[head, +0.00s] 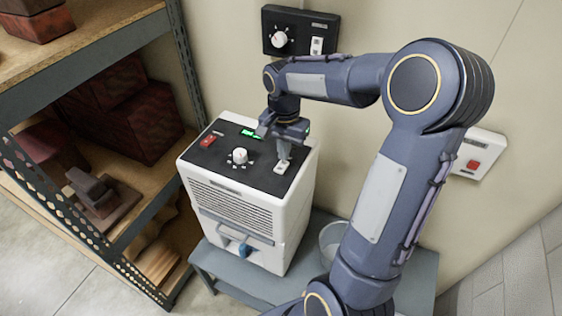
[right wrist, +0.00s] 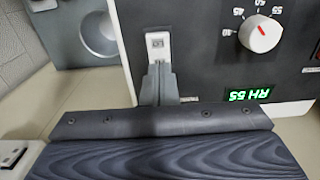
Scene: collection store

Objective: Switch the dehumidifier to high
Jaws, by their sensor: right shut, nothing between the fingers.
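The dehumidifier (head: 240,200) is a white box with a black top panel, standing on a grey bench. On the panel are a red switch (head: 208,140), a white dial (head: 239,156), a lit green display and a small white switch (head: 282,167). My right gripper (head: 284,153) is shut and empty, pointing down at the white switch. In the right wrist view its fingertips (right wrist: 158,68) are right at the lower edge of this switch (right wrist: 158,42); I cannot tell if they touch. The dial (right wrist: 261,34) and the display (right wrist: 248,94), reading RH 55, are beside it. My left gripper is not in view.
A black wall control (head: 300,31) with a dial and switch hangs behind. A white box with a red button (head: 478,154) is on the wall at right. A bucket (head: 331,238) stands on the bench (head: 242,287). Shelving (head: 95,50) with boxes stands close at left.

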